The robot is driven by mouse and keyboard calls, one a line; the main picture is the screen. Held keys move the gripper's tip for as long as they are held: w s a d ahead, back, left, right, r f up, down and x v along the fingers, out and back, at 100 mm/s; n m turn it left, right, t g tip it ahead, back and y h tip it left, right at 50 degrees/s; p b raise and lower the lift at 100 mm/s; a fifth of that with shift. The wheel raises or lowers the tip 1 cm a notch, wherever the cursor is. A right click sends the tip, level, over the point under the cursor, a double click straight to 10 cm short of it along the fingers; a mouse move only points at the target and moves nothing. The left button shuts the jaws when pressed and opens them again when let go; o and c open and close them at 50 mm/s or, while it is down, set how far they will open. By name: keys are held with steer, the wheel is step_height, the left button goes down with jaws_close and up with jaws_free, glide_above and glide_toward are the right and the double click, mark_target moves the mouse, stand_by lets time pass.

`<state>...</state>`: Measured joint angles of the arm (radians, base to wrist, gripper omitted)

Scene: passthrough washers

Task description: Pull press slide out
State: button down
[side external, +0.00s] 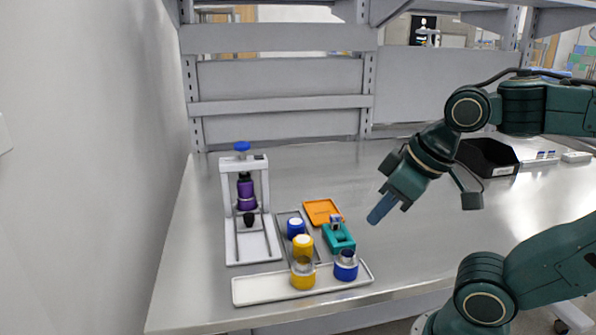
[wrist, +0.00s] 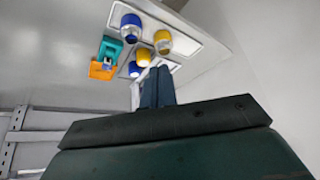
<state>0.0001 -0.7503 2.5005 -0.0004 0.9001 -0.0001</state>
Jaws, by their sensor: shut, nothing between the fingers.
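The press (side external: 240,160) is a white upright frame with a blue knob on top, standing on the left of the bench in the side external view. A purple cylinder (side external: 245,192) is in the frame, and a black knob (side external: 249,219) shows below it, above the railed white base (side external: 258,250). I cannot tell exactly how far the slide sits in or out. My gripper (side external: 373,217) is shut and empty, in the air to the right of the press and well apart from it. Its blue fingers also show in the wrist view (wrist: 157,85). I cannot make out the press there.
A white tray (side external: 260,290) holds a yellow and a blue cup at the front edge. A grey tray (side external: 283,217) holds blue and yellow parts. A teal fixture (side external: 340,240) and an orange tray (side external: 318,208) lie between press and gripper. A black bin (side external: 487,157) is at right.

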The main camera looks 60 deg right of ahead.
stand_by(0.4)
steer(key=c, duration=1.4)
jaws_free()
steer(key=shift+w+r, duration=0.15)
steer(key=o, duration=0.3)
steer(key=shift+w+r, duration=0.15)
steer(key=shift+w, duration=0.1)
steer(key=w+d+r+g, duration=0.1)
steer(key=w+r, duration=0.2)
steer(key=w, duration=0.6)
steer(key=w+d+r+g, duration=0.2)
steer(key=w+r, duration=0.1)
steer(key=w, duration=0.6)
steer(key=w+d+f+g, duration=0.1)
steer(key=w+d+f, duration=0.1)
steer(key=w+f, duration=0.3)
steer(key=w+d+f+g, duration=0.1)
steer(key=w+d+f, duration=0.2)
steer(key=w, duration=0.9)
steer(key=shift+w+d+f+g, duration=0.25)
steer(key=shift+w+f+g, duration=0.1)
steer(key=shift+f, duration=0.6)
steer(key=shift+f, duration=0.15)
